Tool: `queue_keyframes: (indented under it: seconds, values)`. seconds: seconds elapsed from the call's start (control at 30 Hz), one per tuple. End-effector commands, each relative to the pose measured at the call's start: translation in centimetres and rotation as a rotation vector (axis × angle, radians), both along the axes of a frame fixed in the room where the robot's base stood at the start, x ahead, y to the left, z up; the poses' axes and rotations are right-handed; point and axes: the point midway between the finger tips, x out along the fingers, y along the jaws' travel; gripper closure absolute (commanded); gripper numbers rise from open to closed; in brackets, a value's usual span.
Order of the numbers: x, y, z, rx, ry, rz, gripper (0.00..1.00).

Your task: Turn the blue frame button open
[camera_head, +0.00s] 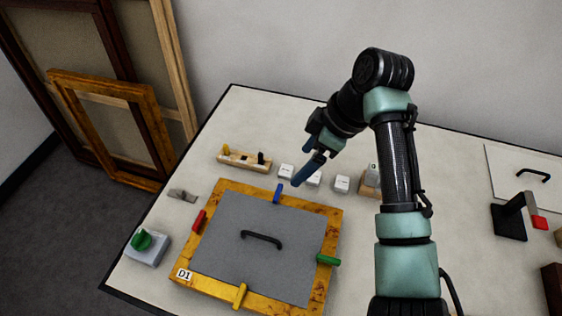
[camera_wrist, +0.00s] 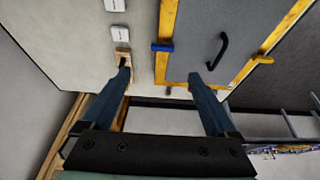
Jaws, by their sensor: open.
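A gilt frame (camera_head: 190,240) marked D1 lies on the table with a grey back panel (camera_head: 225,235) in it. The blue frame button (camera_head: 277,193) sits on the frame's far rail in the head view, pointing across the rail toward the panel. My gripper (camera_head: 302,166) is open and empty, above the table just beyond the far rail. In the wrist view the blue button (camera_wrist: 162,47) shows ahead of the gripper (camera_wrist: 158,76), between the lines of its two fingers and apart from them.
A red button (camera_head: 199,220) lies along the left rail. Green (camera_head: 328,260) and yellow (camera_head: 240,295) buttons cross their rails. A black handle (camera_head: 261,239) stands on the panel. White blocks (camera_head: 342,184) and a wooden rack (camera_head: 243,160) stand behind the frame.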

Motion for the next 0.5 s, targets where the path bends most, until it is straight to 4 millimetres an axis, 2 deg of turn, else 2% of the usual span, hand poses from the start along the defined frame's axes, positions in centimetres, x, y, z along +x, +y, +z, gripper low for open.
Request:
queue_keyframes:
  seconds: [0.17, 0.5]
  values:
    - [0.1, 0.8, -1.9, 0.000, 0.004, 0.001, 0.07]
    - [0.9, 3.3, -8.4, -0.001, 0.004, -0.001, 0.07]
